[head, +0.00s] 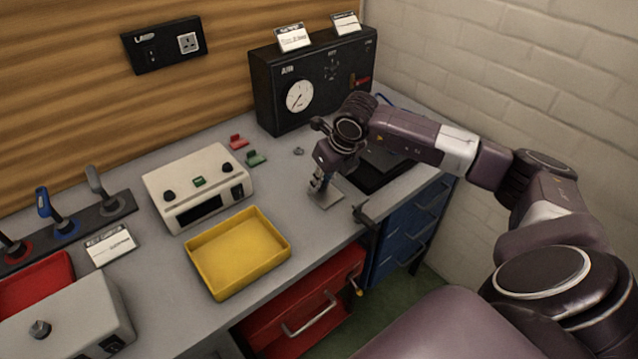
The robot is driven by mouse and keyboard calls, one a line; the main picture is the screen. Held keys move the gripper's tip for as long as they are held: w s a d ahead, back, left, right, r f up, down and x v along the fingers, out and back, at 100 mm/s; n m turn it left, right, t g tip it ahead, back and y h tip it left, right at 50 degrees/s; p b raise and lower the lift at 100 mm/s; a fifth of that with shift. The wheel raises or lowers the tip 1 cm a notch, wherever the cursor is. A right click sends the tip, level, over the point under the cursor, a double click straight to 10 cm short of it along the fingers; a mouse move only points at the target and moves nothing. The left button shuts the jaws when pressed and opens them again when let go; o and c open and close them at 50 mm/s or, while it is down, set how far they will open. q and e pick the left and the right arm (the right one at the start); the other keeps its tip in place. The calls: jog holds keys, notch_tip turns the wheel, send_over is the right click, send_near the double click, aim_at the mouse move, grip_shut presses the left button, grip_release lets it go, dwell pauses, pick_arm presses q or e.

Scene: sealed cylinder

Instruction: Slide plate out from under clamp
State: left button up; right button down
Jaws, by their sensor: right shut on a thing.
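A small grey metal plate (328,196) lies at or just above the grey bench top, left of a dark recessed panel. My right gripper (318,186) comes down over the plate from above and is shut on it; the fingers hide part of it. A dark clamp-like piece (362,213) sits at the bench's front edge, to the right of the plate. A gap shows between this piece and the plate. My left gripper is not in view.
A yellow tray (199,256) and a white meter box (172,178) stand to the left. A black gauge unit (277,90) stands behind. Red and green clips (255,158) lie on the bench. Blue drawers (405,228) are below, right. Bench between tray and plate is clear.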

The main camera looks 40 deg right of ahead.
aim_at(334, 201)
jog(key=shift+d, duration=0.1)
jog(key=c, duration=1.7)
grip_release()
jog(key=shift+c, duration=0.2)
jog(key=v, duration=1.2)
jog(key=shift+s, duration=0.1)
